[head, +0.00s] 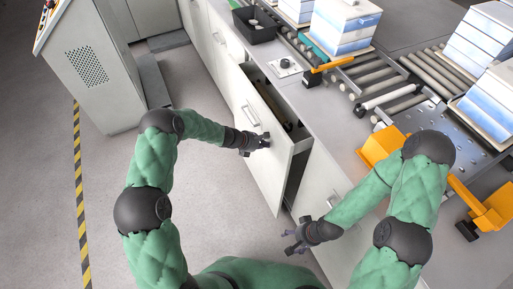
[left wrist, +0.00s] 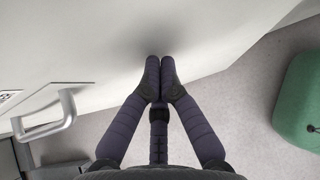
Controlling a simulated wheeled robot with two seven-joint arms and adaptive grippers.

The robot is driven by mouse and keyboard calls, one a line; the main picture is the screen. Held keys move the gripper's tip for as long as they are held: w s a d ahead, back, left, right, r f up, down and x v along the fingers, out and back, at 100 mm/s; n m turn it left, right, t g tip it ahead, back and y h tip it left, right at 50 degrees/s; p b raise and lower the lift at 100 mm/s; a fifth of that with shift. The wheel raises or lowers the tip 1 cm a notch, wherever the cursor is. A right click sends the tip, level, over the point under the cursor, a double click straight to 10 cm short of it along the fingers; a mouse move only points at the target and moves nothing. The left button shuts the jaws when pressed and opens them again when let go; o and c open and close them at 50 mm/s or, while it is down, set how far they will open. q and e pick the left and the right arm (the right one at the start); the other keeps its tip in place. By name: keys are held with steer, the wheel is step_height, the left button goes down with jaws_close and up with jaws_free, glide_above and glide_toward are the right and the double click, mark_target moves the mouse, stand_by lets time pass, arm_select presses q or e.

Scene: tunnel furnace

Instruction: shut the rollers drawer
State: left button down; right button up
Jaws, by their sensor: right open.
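The rollers drawer (head: 273,165) stands pulled out from the white cabinet row in the head view. A dark gap and part of its inside show behind its front, with a roller-like piece in it. Its metal handle (head: 251,115) is on the front, and a handle also shows at the left of the left wrist view (left wrist: 48,117). My left gripper (head: 264,141) is at the drawer front, right of and below the handle. Its fingertips (left wrist: 160,64) are together and empty against or very near the white panel; contact is unclear. My right gripper (head: 290,241) is open and empty beside the lower cabinet front.
The counter above carries a black tray (head: 255,24), roller conveyors (head: 372,76), orange brackets (head: 381,147) and stacks of white-blue blocks (head: 343,25). A grey control cabinet (head: 92,70) stands at the left. The floor in front of the drawer is clear.

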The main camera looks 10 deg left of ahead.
arm_select(q)
steer(key=w+d+p, duration=0.1)
steer(key=w+d, duration=0.4)
steer(key=d, duration=0.3)
steer(key=shift+w, duration=0.3)
arm_select(e)
steer(key=shift+s+a+r, duration=0.15)
steer(key=shift+r, duration=0.4)
arm_select(q)
steer(key=shift+d+r, duration=0.1)
steer(key=shift+d, duration=0.05)
